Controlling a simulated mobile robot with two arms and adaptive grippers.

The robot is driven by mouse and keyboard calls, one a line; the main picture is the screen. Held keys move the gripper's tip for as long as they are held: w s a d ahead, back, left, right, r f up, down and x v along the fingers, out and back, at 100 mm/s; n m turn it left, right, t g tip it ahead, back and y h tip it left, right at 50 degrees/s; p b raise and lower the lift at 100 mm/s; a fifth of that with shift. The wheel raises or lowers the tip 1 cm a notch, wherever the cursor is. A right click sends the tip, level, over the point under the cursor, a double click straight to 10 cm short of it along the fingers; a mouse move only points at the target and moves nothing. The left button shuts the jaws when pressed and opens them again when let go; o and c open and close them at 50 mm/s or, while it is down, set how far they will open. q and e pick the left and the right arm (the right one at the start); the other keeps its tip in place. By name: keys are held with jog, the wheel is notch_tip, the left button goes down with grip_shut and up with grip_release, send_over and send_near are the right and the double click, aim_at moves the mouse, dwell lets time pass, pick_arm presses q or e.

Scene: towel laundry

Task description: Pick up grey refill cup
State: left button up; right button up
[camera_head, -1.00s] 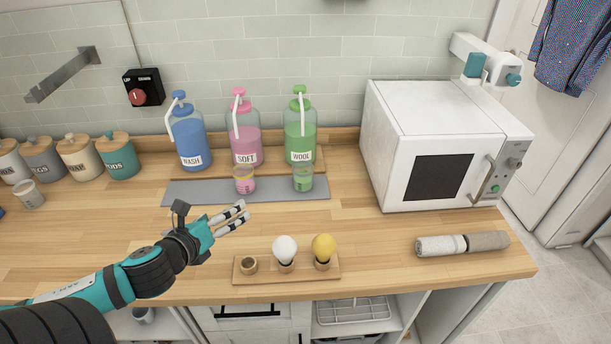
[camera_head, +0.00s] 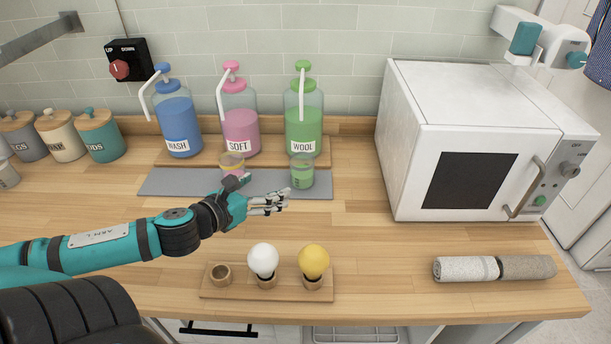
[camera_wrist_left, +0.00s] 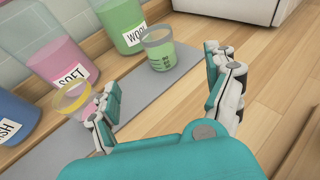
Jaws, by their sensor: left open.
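The grey-rimmed refill cup (camera_head: 302,172) is clear with green liquid inside. It stands upright on the grey mat (camera_head: 165,183) in front of the WOOL bottle (camera_head: 304,120). It also shows in the left wrist view (camera_wrist_left: 160,55), beyond the fingertips and between their lines. My left gripper (camera_head: 286,200) is open and empty, just in front and slightly left of the cup, not touching it. A yellow-rimmed cup (camera_head: 231,160) with pink liquid stands left of it, partly hidden by my gripper.
The WASH bottle (camera_head: 177,125) and SOFT bottle (camera_head: 240,130) stand behind the mat. A white microwave (camera_head: 420,190) is to the right. A wooden holder (camera_head: 212,292) with a white and a yellow ball, and rolled towels (camera_head: 465,268), lie in front. The counter between is clear.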

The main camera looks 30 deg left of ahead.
aim_at(295, 172)
pick_arm(q)
jog(key=shift+b+x, duration=0.3)
jog(key=shift+x, duration=0.6)
jog(key=x, duration=0.8)
jog(key=shift+a+r, duration=0.1)
jog(key=p+x, duration=0.1)
jog(key=x, duration=0.4)
jog(key=shift+w, duration=0.1)
jog(key=shift+w+f+p, duration=0.3)
jog(key=shift+w+f, duration=0.1)
pick_arm(e)
jog(key=shift+w+a+r, duration=0.2)
jog(key=shift+w+r, duration=0.15)
jog(key=shift+w, duration=0.1)
pick_arm(q)
jog(key=shift+s, duration=0.1)
jog(key=shift+c, duration=1.3)
jog(key=c, duration=0.7)
jog(key=shift+c, duration=1.1)
pick_arm(e)
jog(key=shift+d, duration=0.15)
